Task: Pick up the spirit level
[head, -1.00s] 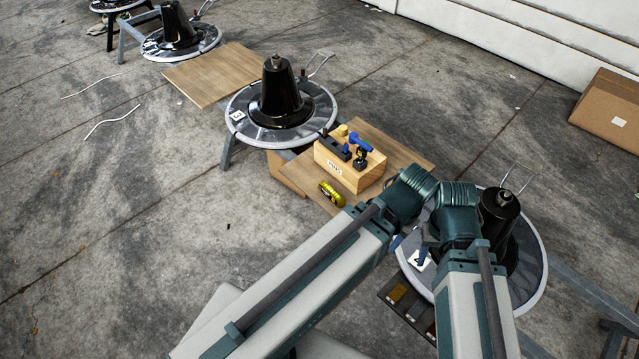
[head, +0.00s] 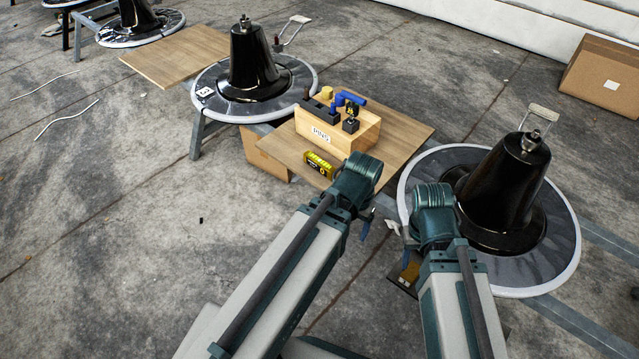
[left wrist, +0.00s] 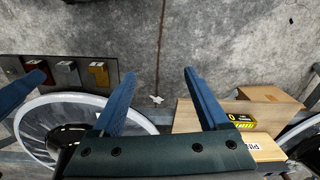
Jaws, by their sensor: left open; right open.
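The spirit level, a small yellow-and-black block (head: 320,165), lies on the wooden board near the front of the pins box. It also shows in the left wrist view (left wrist: 241,121), right of my left gripper's fingers. My left gripper (head: 367,222) hangs below its wrist, beyond the board's near corner. In the left wrist view its two blue fingers (left wrist: 155,78) are apart, with only floor between them. My right gripper (head: 408,240) is mostly hidden under its wrist, beside the right-hand disc. It is open, and nothing is seen in it.
The wooden pins box (head: 338,128) with tools on top stands on the board (head: 395,138) behind the level. A round station with a black cone (head: 500,195) is at right, another (head: 255,75) behind left.

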